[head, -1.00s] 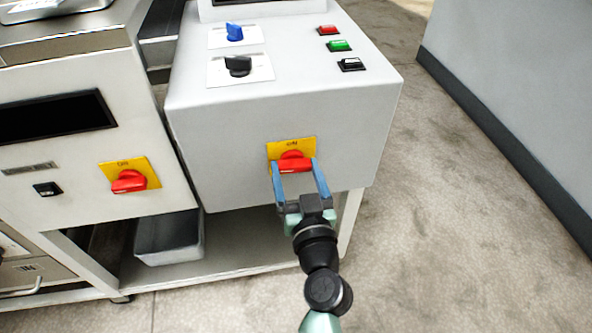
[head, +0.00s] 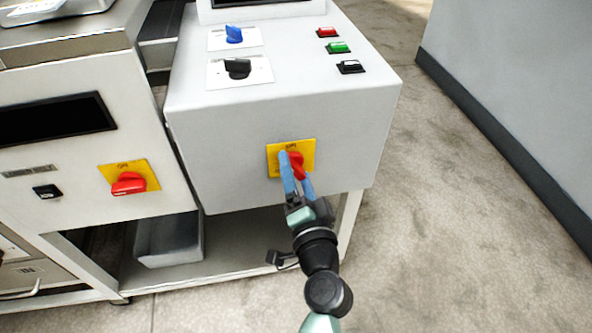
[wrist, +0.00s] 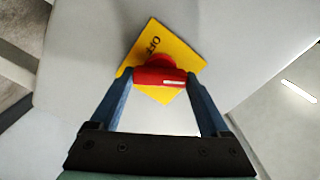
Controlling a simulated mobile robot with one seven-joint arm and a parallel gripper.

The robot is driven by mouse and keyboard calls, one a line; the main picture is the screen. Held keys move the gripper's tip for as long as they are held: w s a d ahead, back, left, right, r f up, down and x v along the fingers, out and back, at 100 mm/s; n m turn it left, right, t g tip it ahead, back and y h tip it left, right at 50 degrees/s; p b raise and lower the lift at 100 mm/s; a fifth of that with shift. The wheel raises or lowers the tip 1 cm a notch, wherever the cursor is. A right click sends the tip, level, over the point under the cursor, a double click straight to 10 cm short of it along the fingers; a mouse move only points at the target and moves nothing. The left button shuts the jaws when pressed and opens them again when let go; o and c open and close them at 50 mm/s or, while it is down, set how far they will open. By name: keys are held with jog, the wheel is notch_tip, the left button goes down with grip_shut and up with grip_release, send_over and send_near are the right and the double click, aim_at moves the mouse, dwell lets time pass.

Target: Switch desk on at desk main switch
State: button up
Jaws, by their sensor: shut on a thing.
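The desk main switch is a red rotary knob (head: 297,165) on a yellow plate (head: 308,148), on the front face of the grey desk (head: 225,165). My gripper (head: 294,172) is shut on the knob, with one blue finger on each side. In the head view the knob stands steeply, turned away from level, and a finger partly covers it. The wrist view shows the knob (wrist: 160,74) between both fingertips (wrist: 160,82). The plate (wrist: 185,52) looks tilted there, with "OFF" readable on it.
A second red switch (head: 129,183) on a yellow plate is on the left cabinet. The desk top has a blue knob (head: 234,34), a black knob (head: 238,68) and red, green and black buttons (head: 339,47). A metal bin (head: 168,240) is on the shelf below. Floor at the right is clear.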

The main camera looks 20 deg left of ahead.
jog(key=m+p, duration=0.1)
jog(key=m, duration=0.5)
jog(key=shift+f, duration=0.1)
jog(key=shift+m+p, duration=0.3)
dwell(0.3)
jog(key=o, duration=1.2)
jog(key=v, duration=1.3)
jog(key=shift+d, duration=0.1)
